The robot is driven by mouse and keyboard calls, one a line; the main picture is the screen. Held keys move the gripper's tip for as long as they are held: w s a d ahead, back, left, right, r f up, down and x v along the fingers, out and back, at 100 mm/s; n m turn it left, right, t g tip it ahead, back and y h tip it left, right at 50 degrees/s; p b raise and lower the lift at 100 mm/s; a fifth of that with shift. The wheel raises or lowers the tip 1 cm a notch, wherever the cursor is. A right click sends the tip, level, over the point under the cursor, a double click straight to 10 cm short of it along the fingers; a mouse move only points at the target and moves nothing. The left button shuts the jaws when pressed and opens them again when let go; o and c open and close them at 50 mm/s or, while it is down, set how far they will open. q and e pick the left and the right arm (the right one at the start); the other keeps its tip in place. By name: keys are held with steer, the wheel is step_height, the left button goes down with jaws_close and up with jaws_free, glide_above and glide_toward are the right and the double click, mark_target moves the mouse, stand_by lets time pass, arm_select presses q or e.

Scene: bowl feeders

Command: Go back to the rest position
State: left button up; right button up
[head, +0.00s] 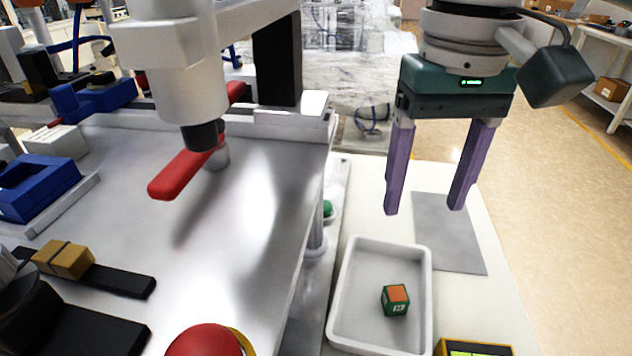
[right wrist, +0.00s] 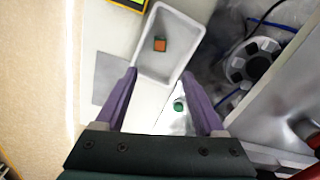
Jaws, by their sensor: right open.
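My right gripper (head: 426,212) hangs at the upper right of the head view, above the back of the white table. Its two purple fingers are spread apart with nothing between them. The right wrist view also shows the open fingers (right wrist: 160,92), with the tray ahead of them. My left gripper is not clearly visible in the head view.
A white tray (head: 426,300) holds a green and orange cube (head: 396,300). A grey mat (head: 450,235) lies beyond it. A yellow-black box (head: 472,347) sits at the bottom. The metal machine table (head: 240,240) with a red lever (head: 185,172) stands left.

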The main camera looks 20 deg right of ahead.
steer(key=shift+r, duration=0.35)
steer(key=s+a+n+t+y+p, duration=0.25)
steer(key=s+a+n+p, duration=0.45)
steer(key=a, duration=0.4)
steer(key=s+d+r+m+t+h+p, duration=0.1)
steer(key=s+d+r+p, duration=0.1)
steer(key=s+d, duration=0.25)
steer(key=s+d+r+m+h+p, duration=0.1)
steer(key=s+d+r+p, duration=0.15)
steer(key=s+d, duration=0.2)
step_height(320, 180, up, 36)
steer(key=a+p, duration=0.1)
steer(key=p, duration=3.6)
steer(key=shift+a+f, duration=0.1)
